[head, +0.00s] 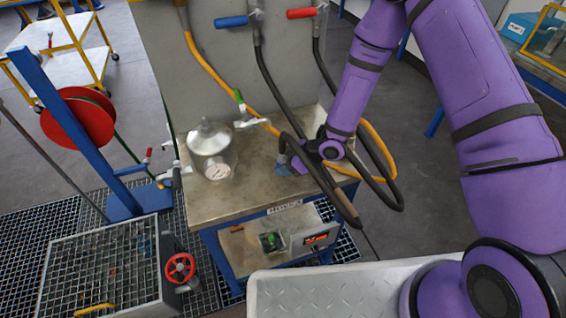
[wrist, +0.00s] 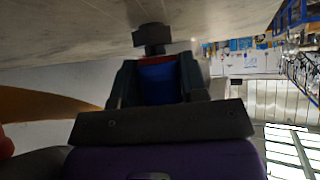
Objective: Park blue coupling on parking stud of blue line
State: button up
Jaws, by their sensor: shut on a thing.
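My gripper (head: 284,166) is low over the right part of the workbench top, with its fingers small and partly hidden by the arm and black hoses in the head view. In the wrist view my gripper (wrist: 158,88) is shut on a blue body, which I take as the blue coupling (wrist: 158,84). A thin red band shows at its far end. Just beyond is a dark stepped piece (wrist: 152,38) against the bench surface; I cannot tell whether it is a stud or part of the coupling, nor whether they touch.
A clear vessel with a metal lid (head: 209,139) stands on the workbench (head: 232,197), left of my gripper. Black hoses and an orange hose (head: 205,63) hang close around my gripper. The bench's front middle is clear.

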jog(key=shift+w+f, duration=0.1)
jog(key=shift+f, duration=0.35)
jog(key=o, duration=1.3)
jog(key=shift+d, duration=0.1)
jog(key=v, duration=1)
jog(key=shift+w, duration=0.2)
jog(key=shift+s+d+r, duration=0.1)
jog(key=shift+d+r, duration=0.05)
jog(key=shift+r, duration=0.05)
jog(key=shift+c, duration=1.1)
jog(key=shift+s+d+r, duration=0.1)
jog(key=shift+s+d, duration=0.05)
jog(key=shift+d, duration=0.1)
